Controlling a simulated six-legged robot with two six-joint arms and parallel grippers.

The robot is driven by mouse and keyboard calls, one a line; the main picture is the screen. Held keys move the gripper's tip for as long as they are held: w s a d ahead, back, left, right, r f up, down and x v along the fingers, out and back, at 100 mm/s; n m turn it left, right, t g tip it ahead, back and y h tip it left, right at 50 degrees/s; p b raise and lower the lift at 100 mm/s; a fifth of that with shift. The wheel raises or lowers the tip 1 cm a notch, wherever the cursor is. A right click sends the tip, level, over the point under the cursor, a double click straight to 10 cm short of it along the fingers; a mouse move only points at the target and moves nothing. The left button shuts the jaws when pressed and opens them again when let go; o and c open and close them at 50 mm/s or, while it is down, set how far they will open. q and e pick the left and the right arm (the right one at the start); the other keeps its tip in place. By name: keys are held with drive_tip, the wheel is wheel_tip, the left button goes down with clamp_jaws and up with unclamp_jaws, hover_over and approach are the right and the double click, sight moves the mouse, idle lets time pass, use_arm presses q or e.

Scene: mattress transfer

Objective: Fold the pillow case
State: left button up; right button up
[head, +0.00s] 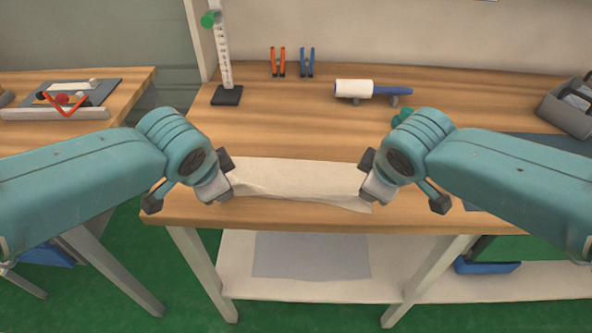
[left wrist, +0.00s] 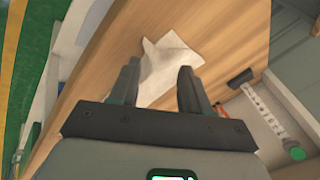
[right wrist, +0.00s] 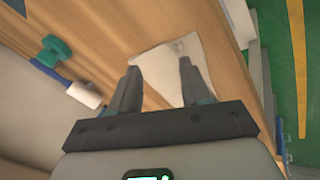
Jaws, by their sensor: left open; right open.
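The pillow case (head: 295,184) is a cream cloth lying as a flat, wide strip near the table's front edge in the head view. My left gripper (head: 218,188) is at its left end and my right gripper (head: 376,186) at its right end. In the left wrist view the cloth (left wrist: 168,62) shows beyond and between the open fingers of my left gripper (left wrist: 158,78). In the right wrist view the cloth (right wrist: 172,72) shows beyond the open fingers of my right gripper (right wrist: 158,82). Both are empty; whether the fingertips touch the cloth I cannot tell.
A grey bin (head: 570,105) is at the right. A grey sheet (head: 310,255) lies on the lower shelf.

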use_arm(q)
drive_tip(key=s+v, duration=0.1)
drive_tip(key=v, duration=0.6)
drive_tip(key=shift+s, duration=0.3)
use_arm(e)
drive_tip(key=s+v, duration=0.1)
drive_tip(key=v, duration=0.7)
drive_tip(key=shift+f, duration=0.4)
